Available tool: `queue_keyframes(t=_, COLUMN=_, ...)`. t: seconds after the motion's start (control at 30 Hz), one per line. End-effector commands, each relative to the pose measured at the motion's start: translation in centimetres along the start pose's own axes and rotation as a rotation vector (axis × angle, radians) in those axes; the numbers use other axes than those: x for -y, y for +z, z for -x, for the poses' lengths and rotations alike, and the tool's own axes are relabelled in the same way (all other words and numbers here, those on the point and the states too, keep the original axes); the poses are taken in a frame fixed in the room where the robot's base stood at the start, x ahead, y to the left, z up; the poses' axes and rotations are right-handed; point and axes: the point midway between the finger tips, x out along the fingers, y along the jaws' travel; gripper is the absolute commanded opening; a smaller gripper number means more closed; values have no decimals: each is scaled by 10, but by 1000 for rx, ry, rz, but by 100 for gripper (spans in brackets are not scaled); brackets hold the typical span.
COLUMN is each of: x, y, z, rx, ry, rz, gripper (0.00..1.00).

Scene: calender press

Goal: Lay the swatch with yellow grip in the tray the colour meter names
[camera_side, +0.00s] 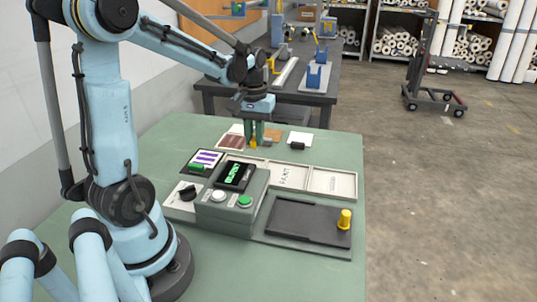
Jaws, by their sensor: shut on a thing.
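My gripper (255,137) points down at the back of the green table, its fingers shut on the small yellow grip (254,143) of a swatch. A tan-orange swatch (272,137) shows right beside the fingers; I cannot tell for certain that it belongs to this grip, or whether it is lifted. The colour meter (227,215) is a grey box with green lettering on its dark screen (236,176); the word is too small to read surely. Pale trays stand behind and right of it: one with lettering (287,164) and a right one (333,172).
A purple-striped swatch with a green grip (197,167), a reddish-brown swatch (230,142) and a white swatch with a black grip (298,146) lie around. A dark flat plate (300,222) with a yellow knob (345,218) is at front right. The right front table is clear.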

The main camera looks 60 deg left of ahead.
Motion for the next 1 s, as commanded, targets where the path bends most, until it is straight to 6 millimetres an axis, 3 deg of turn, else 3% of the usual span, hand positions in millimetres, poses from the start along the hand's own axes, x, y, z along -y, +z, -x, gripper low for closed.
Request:
queue_keyframes(t=0.6, x=0, y=0, z=-48, rx=0, ry=0, rz=0, gripper=0)
queue_keyframes(t=1.0, x=0, y=0, z=-54, rx=0, ry=0, rz=0, gripper=0)
